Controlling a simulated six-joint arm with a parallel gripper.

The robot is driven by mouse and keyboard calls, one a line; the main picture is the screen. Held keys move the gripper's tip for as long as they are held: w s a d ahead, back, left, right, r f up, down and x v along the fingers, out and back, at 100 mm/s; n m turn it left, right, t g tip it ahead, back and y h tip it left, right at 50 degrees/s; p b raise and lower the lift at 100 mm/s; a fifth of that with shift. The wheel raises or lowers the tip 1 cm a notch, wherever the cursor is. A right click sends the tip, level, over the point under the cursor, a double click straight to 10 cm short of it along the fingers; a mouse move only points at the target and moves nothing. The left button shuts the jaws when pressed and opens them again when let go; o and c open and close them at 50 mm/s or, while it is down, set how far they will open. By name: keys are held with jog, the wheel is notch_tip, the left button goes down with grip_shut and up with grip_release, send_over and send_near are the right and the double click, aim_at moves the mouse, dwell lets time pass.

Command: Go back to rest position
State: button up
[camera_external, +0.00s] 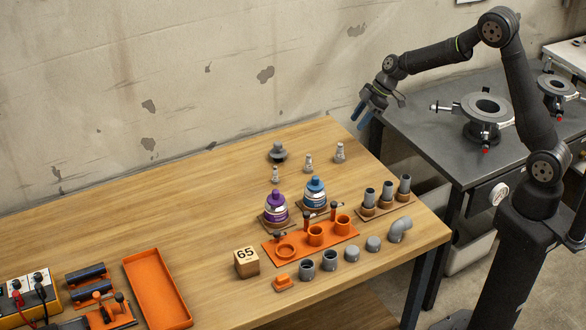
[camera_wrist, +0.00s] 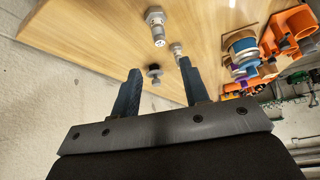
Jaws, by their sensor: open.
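My gripper (camera_external: 365,112) hangs in the air beyond the table's back right corner in the external view, with nothing between its fingers. In the wrist view my gripper (camera_wrist: 160,85) shows two blue fingers standing apart. The wooden table (camera_external: 100,235) lies below and left of it. Three small grey fittings stand at the table's back, one of them the right fitting (camera_external: 339,152), which is nearest my gripper.
A purple bottle (camera_external: 276,208) and a blue bottle (camera_external: 315,193) stand mid-table. Around them are an orange holder (camera_external: 290,251), grey pipe pieces, a block marked 65 (camera_external: 246,262) and an orange tray (camera_external: 157,290). A dark bench (camera_external: 420,140) with round fixtures stands right. A wall is behind.

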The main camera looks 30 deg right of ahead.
jog(key=x, duration=1)
jog(key=shift+f, duration=0.1)
notch_tip(320, 180, up, 4)
jog(key=shift+w+r, duration=0.1)
jog(key=shift+r, duration=0.1)
jog(key=d+r, duration=0.7)
jog(key=d, duration=0.5)
jog(key=w+a, duration=0.3)
jog(key=a, duration=0.7)
jog(key=w+a, duration=0.2)
jog(key=a, duration=0.8)
jog(key=s+a+f, duration=0.1)
jog(key=s+a, duration=0.1)
jog(key=a, duration=0.8)
jog(key=s+a+f, duration=0.1)
jog(key=s+a, duration=0.1)
jog(key=a, duration=0.8)
jog(key=shift+a+f, duration=0.2)
jog(key=shift+f, duration=0.15)
jog(key=shift+o, duration=0.5)
